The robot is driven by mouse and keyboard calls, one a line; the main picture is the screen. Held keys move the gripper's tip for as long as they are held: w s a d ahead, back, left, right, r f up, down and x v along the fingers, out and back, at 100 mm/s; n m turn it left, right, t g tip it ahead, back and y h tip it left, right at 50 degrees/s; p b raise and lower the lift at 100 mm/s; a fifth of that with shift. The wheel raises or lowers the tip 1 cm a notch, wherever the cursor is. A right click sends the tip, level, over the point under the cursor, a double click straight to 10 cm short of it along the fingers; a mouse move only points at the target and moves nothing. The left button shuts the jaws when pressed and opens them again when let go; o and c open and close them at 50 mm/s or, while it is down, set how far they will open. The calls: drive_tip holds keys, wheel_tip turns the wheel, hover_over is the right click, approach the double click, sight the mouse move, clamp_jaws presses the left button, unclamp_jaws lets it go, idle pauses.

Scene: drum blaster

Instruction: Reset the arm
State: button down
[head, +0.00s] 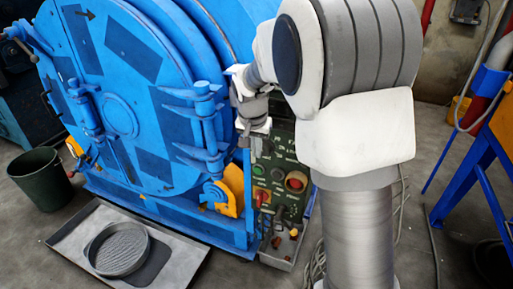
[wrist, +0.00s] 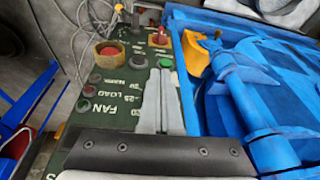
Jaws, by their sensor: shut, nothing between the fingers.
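My gripper (head: 256,152) hangs from my arm in the head view, in front of the blue drum machine and at the upper left of the green control panel (head: 274,206). In the wrist view my gripper (wrist: 161,82) has its two grey fingers together, with nothing between them. The fingers overlap the panel near a green button (wrist: 165,62) and the FAN and LOAD labels. I cannot tell whether they touch the panel.
The blue drum machine (head: 120,115) has its round door closed. A grey tray (head: 185,262) with a round sieve (head: 119,249) lies on the floor in front. A dark green bin (head: 40,180) stands left. A blue frame (head: 470,165) and loose cables are at right.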

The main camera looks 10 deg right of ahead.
drive_tip(key=s+r+n+t+y, duration=0.1)
drive_tip(key=s+r+n, duration=0.3)
drive_tip(key=s, duration=1.1)
drive_tip(key=s+r+n+t, duration=0.15)
drive_tip(key=s+r, duration=0.45)
drive_tip(key=s, duration=0.8)
wheel_tip(320, 180, up, 17)
drive_tip(key=p, duration=1.6)
drive_tip(key=shift+s+d+n+p, duration=0.2)
drive_tip(key=shift+s+n+p, duration=0.05)
drive_tip(key=shift+n+p, duration=0.15)
